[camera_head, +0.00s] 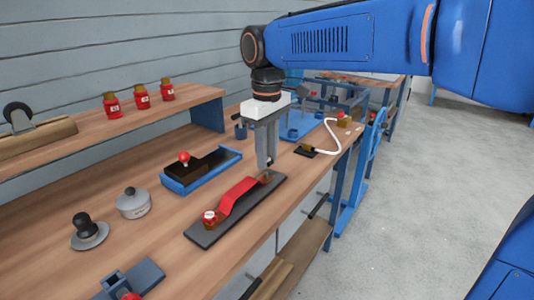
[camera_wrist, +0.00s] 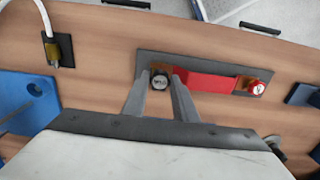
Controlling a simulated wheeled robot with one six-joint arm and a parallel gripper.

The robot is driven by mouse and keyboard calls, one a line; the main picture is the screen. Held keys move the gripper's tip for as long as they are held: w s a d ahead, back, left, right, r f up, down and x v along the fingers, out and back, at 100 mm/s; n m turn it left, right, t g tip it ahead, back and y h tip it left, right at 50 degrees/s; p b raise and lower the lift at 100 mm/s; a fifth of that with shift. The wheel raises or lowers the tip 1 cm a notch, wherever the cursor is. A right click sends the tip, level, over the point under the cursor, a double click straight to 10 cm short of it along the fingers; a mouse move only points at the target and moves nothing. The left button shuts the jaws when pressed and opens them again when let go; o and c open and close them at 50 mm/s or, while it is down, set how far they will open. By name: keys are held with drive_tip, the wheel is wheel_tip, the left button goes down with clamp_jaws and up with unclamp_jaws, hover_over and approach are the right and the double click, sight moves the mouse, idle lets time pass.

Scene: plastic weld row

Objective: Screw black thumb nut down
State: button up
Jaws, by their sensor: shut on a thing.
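My gripper (camera_head: 267,165) points straight down at the far end of a dark plate (camera_head: 213,232) on the bench. In the wrist view, the fingers of my gripper (camera_wrist: 160,88) are closed on the sides of the black thumb nut (camera_wrist: 159,80), whose round top shows between the tips. The nut is mostly hidden in the head view. A red strap (camera_wrist: 205,83) runs along the plate from beside the nut to a red-topped knob (camera_wrist: 256,88) at the other end. I cannot tell how far down the nut sits.
A blue tray with a dark block (camera_head: 196,170) stands left of the plate. A grey lidded pot (camera_head: 133,203) and a black knob on a disc (camera_head: 86,232) are nearer. A white hose (camera_head: 329,138) lies beyond my gripper. Red jars (camera_head: 142,97) stand on the shelf.

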sight(266, 173)
drive_tip(key=shift+f, duration=0.15)
drive_tip(key=shift+f, duration=0.4)
drive_tip(key=shift+f, duration=0.95)
idle(1.6)
drive_tip(key=m, duration=1)
drive_tip(key=shift+a, duration=0.1)
drive_tip(key=m, duration=0.4)
drive_tip(key=shift+m, duration=0.4)
drive_tip(key=m, duration=0.4)
drive_tip(key=shift+m, duration=0.4)
